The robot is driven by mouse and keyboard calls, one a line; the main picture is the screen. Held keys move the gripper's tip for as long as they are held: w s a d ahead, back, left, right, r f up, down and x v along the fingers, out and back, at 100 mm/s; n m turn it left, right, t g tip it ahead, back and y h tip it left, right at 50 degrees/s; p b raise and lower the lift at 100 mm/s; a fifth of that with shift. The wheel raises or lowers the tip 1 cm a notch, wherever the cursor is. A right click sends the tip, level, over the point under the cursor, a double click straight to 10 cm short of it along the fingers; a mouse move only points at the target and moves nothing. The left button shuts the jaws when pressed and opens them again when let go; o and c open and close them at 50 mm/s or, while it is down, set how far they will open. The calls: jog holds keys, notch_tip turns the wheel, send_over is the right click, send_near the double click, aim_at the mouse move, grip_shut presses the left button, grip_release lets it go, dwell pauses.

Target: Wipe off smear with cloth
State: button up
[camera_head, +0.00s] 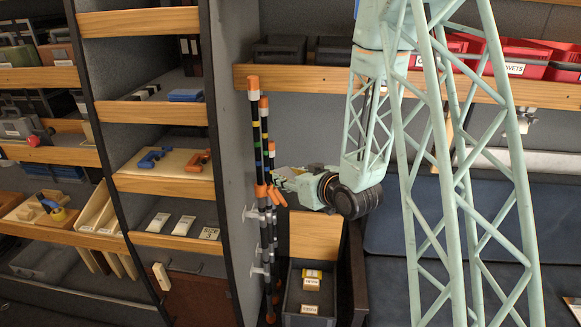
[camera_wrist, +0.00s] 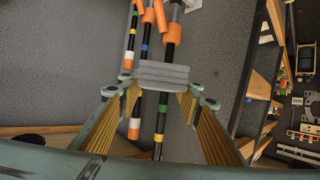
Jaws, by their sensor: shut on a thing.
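A grey folded cloth (camera_wrist: 163,74) is between the fingertips of my gripper (camera_wrist: 160,87) in the wrist view. The gripper is shut on it, with the yellow ribbed finger pads on either side. In the head view my gripper (camera_head: 284,179) points left, close to a cluster of upright black poles with coloured bands (camera_head: 257,135). The cloth is not clear in that view. In the wrist view the banded poles (camera_wrist: 160,125) pass behind the cloth; I cannot tell whether it touches them. I cannot make out a smear in either view.
White hooks (camera_head: 251,213) stick out from the grey panel beside the poles. A grey bin (camera_head: 309,318) with yellow labelled packs stands below my gripper. Shelves (camera_head: 165,185) with tools and boxes are at the left. A wooden shelf edge (camera_head: 300,80) runs above.

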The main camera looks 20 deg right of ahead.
notch_tip(320, 180, down, 16)
jog(key=b, duration=1.3)
jog(key=shift+w+a, duration=0.2)
jog(key=shift+a, duration=0.15)
jog(key=shift+s+d, duration=0.15)
jog(key=shift+s, duration=0.05)
